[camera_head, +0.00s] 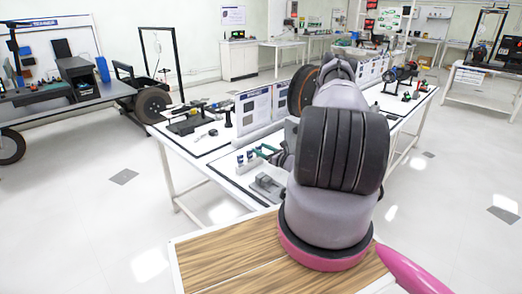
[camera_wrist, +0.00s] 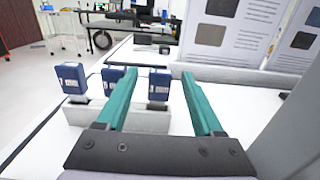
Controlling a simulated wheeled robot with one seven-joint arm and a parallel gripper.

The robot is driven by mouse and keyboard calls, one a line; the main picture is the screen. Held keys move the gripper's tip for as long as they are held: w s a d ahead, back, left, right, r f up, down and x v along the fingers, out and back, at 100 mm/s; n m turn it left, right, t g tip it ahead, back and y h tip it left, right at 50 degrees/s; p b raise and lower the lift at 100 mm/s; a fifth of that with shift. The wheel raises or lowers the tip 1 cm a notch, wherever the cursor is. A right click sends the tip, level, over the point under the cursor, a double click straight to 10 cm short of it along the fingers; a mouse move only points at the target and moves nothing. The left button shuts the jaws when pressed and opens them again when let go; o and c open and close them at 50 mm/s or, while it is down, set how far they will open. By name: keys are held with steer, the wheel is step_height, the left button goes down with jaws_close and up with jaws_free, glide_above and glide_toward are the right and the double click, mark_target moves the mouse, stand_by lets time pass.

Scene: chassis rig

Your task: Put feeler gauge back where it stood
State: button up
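My gripper (camera_wrist: 160,72) has two teal fingers, spread apart with a gap between them. A blue upright item with a pale label (camera_wrist: 159,86) shows between the fingers, touching neither. A second blue item (camera_wrist: 72,78) stands to the left, and a third (camera_wrist: 112,76) is partly hidden behind the left finger. They stand at a pale grey block (camera_wrist: 152,121). I cannot tell which, if any, is the feeler gauge. In the head view, my gripper (camera_head: 267,150) is beside the blue items (camera_head: 245,157), partly hidden by my arm.
The white table (camera_head: 165,135) carries display boards (camera_head: 253,108) behind the block and a grey metal piece (camera_head: 267,187) nearer me. Tools (camera_head: 190,120) lie on its far left part. A wood-topped surface (camera_head: 225,250) is in front of me.

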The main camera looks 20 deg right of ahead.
steer(key=v, duration=1)
steer(key=shift+s+d, duration=0.15)
steer(key=shift+s, duration=0.2)
steer(key=shift+s, duration=0.1)
